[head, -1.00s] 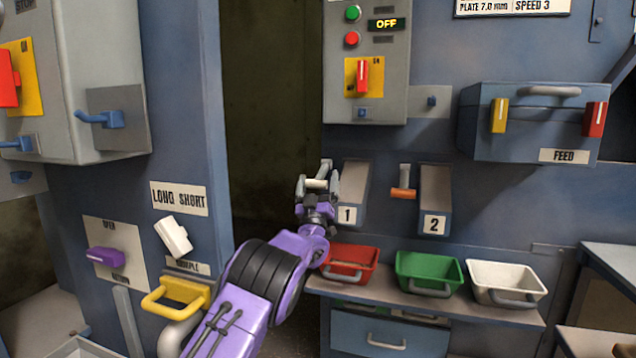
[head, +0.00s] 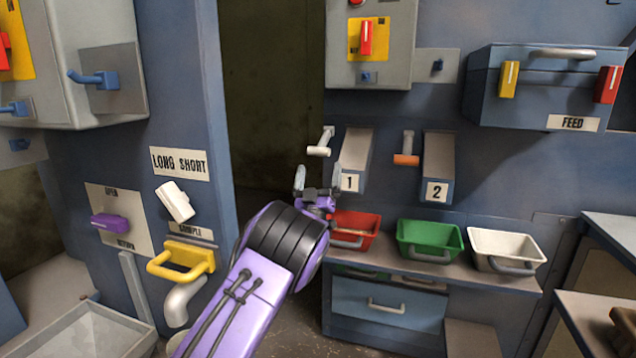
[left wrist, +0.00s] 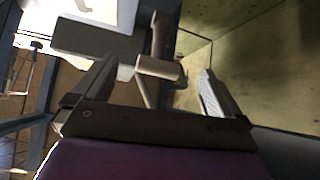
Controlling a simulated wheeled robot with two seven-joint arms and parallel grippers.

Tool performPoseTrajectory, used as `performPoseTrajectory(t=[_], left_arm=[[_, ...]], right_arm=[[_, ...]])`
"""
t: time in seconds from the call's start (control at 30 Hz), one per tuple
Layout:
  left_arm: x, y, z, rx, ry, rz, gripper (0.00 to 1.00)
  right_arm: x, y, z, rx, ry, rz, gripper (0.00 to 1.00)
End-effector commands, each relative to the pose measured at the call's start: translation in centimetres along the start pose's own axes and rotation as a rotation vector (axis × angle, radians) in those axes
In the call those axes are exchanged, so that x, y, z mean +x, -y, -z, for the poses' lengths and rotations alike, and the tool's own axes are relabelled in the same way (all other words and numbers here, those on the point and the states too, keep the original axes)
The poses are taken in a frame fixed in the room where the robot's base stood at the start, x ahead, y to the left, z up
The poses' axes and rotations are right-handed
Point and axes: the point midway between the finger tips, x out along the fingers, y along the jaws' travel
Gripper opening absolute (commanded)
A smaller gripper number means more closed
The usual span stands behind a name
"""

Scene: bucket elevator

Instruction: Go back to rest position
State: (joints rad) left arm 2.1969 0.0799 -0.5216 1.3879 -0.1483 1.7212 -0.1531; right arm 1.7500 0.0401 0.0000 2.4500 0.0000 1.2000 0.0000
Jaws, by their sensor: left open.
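My left gripper (head: 318,180) is open and empty in the head view, below and a little left of a white-tipped lever (head: 321,142) beside chute 1 (head: 350,163). A gap shows between the gripper and the lever. In the left wrist view the two fingers (left wrist: 155,92) stand wide apart. The lever's pale handle (left wrist: 160,68) shows between and beyond them, with nothing gripped. My purple left arm reaches in from the bottom of the head view. My right gripper is in neither view.
Red (head: 354,229), green (head: 430,240) and white (head: 507,248) bins stand on a shelf below the chutes. An orange-tipped lever (head: 406,158) is beside chute 2 (head: 437,170). A yellow handle (head: 181,260) juts out near my arm. A dark open gap (head: 268,90) lies behind.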

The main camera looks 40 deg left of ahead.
Motion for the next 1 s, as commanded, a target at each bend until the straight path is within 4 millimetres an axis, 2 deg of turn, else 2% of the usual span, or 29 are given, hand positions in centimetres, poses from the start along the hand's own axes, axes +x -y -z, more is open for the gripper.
performPoseTrajectory(t=[0.1, 0.23, 0.8, 0.87, 0.93, 1.0], left_arm=[[-2.2, -0.1, -0.2, 0.002, 0.004, -0.002, 1.00], [-3.3, 0.0, -0.1, 0.002, 0.003, -0.001, 1.00], [-3.5, -0.1, -0.2, 0.001, 0.006, 0.001, 1.00], [-3.8, -0.5, -0.4, 0.000, 0.028, 0.004, 1.00], [-5.1, -1.6, -1.1, -0.001, 0.092, 0.014, 1.00], [-7.7, -3.5, -2.3, 0.001, 0.200, 0.024, 1.00]], right_arm=[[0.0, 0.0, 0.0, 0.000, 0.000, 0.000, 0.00], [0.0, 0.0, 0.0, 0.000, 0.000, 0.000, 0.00], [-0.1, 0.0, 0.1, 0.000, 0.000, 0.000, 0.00], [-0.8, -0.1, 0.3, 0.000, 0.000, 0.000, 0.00], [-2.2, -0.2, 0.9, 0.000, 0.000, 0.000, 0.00], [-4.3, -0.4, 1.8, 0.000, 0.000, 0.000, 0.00]])
